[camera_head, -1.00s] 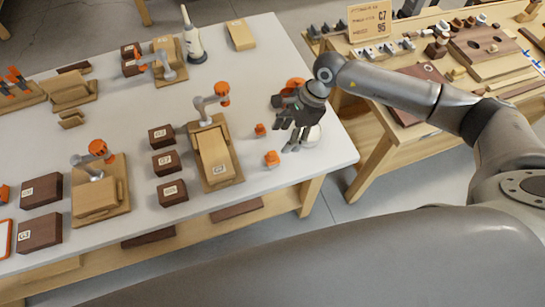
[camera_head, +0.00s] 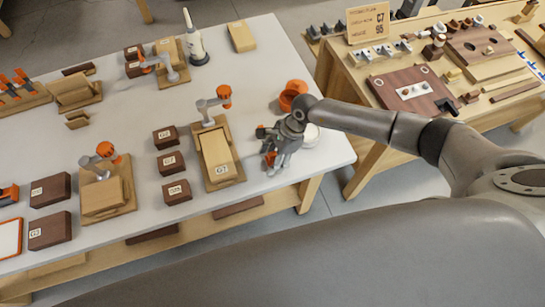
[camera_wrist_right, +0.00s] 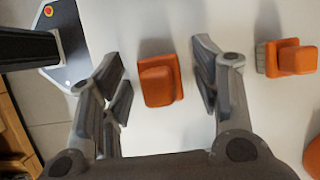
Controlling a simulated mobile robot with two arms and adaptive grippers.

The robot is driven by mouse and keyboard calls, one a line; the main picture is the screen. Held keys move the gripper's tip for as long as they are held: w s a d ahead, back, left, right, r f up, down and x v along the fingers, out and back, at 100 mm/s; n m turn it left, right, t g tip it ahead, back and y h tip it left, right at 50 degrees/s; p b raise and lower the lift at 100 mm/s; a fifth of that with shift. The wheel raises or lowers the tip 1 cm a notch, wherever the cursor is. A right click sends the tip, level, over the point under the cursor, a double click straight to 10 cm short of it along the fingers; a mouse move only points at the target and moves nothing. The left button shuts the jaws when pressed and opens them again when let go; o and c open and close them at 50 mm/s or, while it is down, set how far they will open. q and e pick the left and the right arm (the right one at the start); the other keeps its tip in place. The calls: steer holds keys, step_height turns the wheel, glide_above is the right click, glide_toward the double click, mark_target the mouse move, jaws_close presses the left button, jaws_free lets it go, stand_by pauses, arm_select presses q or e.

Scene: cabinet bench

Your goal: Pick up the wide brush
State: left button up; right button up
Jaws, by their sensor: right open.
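Two small orange brush-like blocks lie on the white tabletop. The broader one (camera_wrist_right: 158,82) is between the open fingers of my right gripper (camera_wrist_right: 162,84) in the wrist view, apart from both. The other (camera_wrist_right: 297,60) has grey bristles showing and lies to the right, outside the fingers. I cannot tell for sure which is the wide brush; the broader one seems likely. In the head view my right gripper (camera_head: 273,163) points down over the front right of the table and largely hides the blocks. My left gripper is not in view.
An orange bowl (camera_head: 292,92) and a white round dish (camera_head: 311,135) stand close to my right gripper. A wooden stand with a small arm (camera_head: 218,155) and several dark boxes (camera_head: 171,163) are to the left. The table's front edge is near.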

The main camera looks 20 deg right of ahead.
steer(key=c, duration=1.1)
steer(key=shift+r, duration=0.2)
steer(key=shift+r+b, duration=0.55)
steer(key=shift+r, duration=0.05)
steer(key=shift+s+a+r+b, duration=0.9)
steer(key=shift+s+a+r, duration=0.45)
steer(key=shift+s+r, duration=0.55)
steer(key=shift+s+a+r+b, duration=0.95)
steer(key=shift+s+a+r, duration=0.45)
steer(key=shift+s+r, duration=0.55)
steer(key=shift+s+a+r+b, duration=0.9)
steer(key=shift+s+a+r, duration=0.45)
steer(key=shift+s+r, duration=0.55)
